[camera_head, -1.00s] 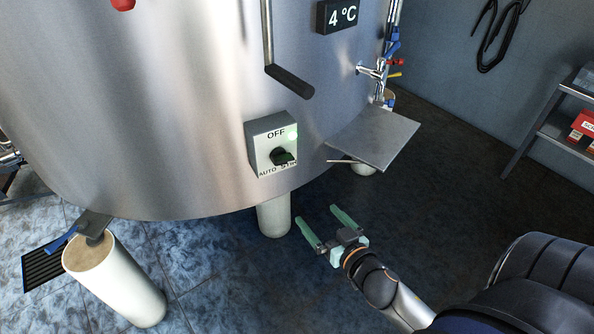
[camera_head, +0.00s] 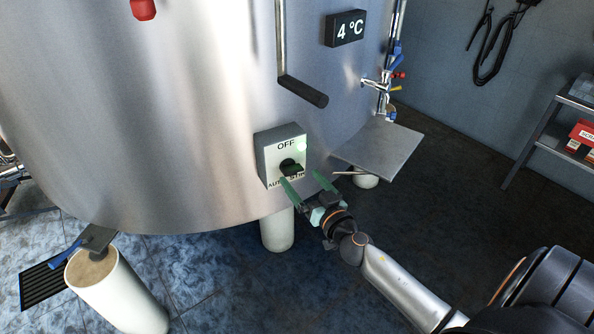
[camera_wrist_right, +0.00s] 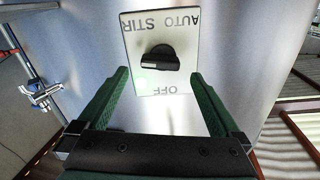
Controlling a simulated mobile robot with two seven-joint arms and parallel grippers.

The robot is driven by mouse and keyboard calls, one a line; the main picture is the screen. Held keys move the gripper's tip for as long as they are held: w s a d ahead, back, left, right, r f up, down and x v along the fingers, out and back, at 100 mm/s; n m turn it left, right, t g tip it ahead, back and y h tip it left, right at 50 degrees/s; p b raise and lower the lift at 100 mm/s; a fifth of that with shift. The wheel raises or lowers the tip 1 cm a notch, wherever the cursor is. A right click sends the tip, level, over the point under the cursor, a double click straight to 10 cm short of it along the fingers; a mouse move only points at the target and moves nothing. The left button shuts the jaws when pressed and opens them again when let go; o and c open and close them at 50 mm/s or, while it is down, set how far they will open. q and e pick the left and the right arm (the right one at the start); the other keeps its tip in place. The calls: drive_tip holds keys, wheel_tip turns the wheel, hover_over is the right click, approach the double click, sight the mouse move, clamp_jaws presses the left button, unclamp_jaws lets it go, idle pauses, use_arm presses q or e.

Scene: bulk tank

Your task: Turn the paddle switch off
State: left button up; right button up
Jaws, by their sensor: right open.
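The paddle switch (camera_head: 290,167) is a black knob on a pale box with OFF at the top, AUTO at lower left and STIR at lower right. Its handle lies roughly sideways, with one end towards the right, STIR side. A green light glows beside OFF. My right gripper (camera_head: 300,178) is open, with its green fingers just in front of the box's lower part. In the right wrist view the box appears upside down and the knob (camera_wrist_right: 158,58) sits centred beyond the open fingertips (camera_wrist_right: 160,75), apart from them. My left gripper is not in view.
The box is on the curved steel tank (camera_head: 190,110). A black-ended handle (camera_head: 303,91) hangs above it. A flat metal shelf (camera_head: 380,147) juts out to the right, close to my right gripper. A tank leg (camera_head: 277,232) stands below.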

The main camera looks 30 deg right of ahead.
sight(296, 172)
drive_tip(key=shift+w+d, duration=0.15)
drive_tip(key=shift+w, duration=1.6)
drive_tip(key=c, duration=1.4)
